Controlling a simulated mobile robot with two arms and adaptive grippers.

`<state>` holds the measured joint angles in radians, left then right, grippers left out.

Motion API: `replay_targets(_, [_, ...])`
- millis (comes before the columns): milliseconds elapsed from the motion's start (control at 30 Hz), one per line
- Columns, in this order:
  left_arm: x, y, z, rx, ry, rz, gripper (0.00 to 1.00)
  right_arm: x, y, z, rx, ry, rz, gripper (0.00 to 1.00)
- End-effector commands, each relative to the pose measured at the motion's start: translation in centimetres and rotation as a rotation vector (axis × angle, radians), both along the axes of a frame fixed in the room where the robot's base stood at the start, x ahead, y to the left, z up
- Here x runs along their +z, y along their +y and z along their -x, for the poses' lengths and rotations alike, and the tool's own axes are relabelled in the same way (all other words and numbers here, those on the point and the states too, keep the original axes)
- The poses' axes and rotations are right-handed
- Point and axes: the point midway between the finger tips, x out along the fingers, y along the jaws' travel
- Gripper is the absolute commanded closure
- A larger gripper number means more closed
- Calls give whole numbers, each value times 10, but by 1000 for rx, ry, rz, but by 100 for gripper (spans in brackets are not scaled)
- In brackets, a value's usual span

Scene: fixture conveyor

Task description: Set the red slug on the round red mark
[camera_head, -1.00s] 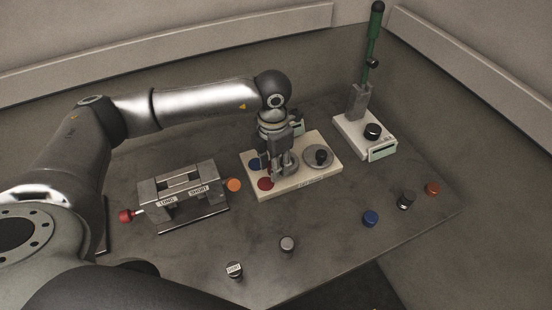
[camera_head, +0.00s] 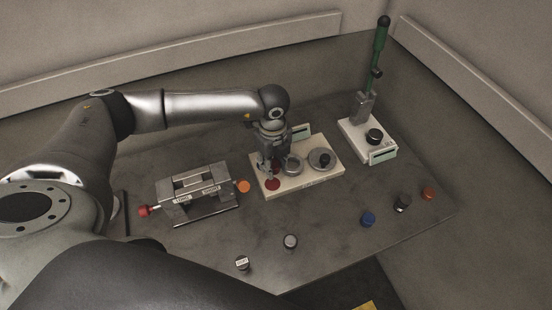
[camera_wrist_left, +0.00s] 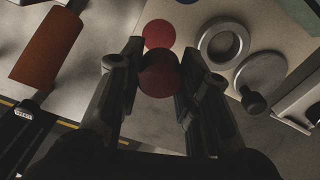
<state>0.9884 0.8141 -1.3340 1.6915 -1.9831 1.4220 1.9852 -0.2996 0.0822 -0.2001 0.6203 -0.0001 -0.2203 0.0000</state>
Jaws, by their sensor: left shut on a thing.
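The red slug (camera_wrist_left: 159,74) is between the fingertips of my left gripper (camera_wrist_left: 157,80), which is shut on it. The round red mark (camera_head: 272,184) is on the near left part of a pale board (camera_head: 311,181). In the wrist view the red mark (camera_wrist_left: 158,34) shows just past the slug, partly covered by it. In the head view my left gripper (camera_head: 270,171) is over the left part of the board beside the mark, and the slug cannot be made out there. The height of the slug over the board is hard to tell. My right gripper is not in view.
The board also carries a metal ring (camera_head: 292,165) and a knobbed disc (camera_head: 321,159). A metal fixture (camera_head: 197,192) and an orange piece (camera_head: 243,186) are to its left. A green-handled press (camera_head: 368,110) stands behind right. Several loose pieces, including a blue one (camera_head: 367,219), lie in front.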

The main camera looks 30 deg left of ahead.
Motion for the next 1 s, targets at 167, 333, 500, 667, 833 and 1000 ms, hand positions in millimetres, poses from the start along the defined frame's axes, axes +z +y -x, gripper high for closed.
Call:
replay_targets(167, [1, 3, 0, 157, -1, -3, 93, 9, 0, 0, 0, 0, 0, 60])
replay_targets(333, [0, 4, 0, 210, -2, -5, 93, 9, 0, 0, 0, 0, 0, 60])
replay_targets(500, [0, 4, 0, 212, -2, -4, 93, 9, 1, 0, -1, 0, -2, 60])
replay_targets(667, [0, 4, 1, 211, -2, -3, 93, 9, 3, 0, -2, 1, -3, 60])
replay_targets(833, [-4, 3, 1, 210, -2, -3, 93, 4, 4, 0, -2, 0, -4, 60])
replay_targets(1000, [-19, 3, 0, 210, -2, -3, 93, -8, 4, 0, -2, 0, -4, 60])
